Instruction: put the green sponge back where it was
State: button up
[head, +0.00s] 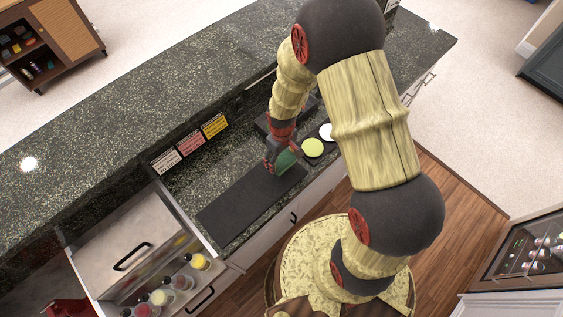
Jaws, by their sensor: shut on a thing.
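The green sponge (286,161) is in the head view, just right of my gripper's fingers, above or at the right end of a dark mat on the counter. My gripper (274,165) points down and is shut on the sponge. Part of the sponge is hidden by the fingers. I cannot tell whether the sponge touches the mat.
The dark mat (238,208) lies along the lower counter. A yellow-green disc (312,148) and a white disc (326,131) lie to the right, close to my arm. Label cards (190,144) stand behind. A bottle rail (165,297) is at lower left.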

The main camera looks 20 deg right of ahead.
aim_at(281, 159)
jog(key=shift+w+f, duration=0.15)
jog(key=shift+f, duration=1.5)
jog(key=shift+f, duration=0.1)
jog(key=shift+f, duration=0.15)
jog(key=o, duration=1)
jog(key=shift+o, duration=0.5)
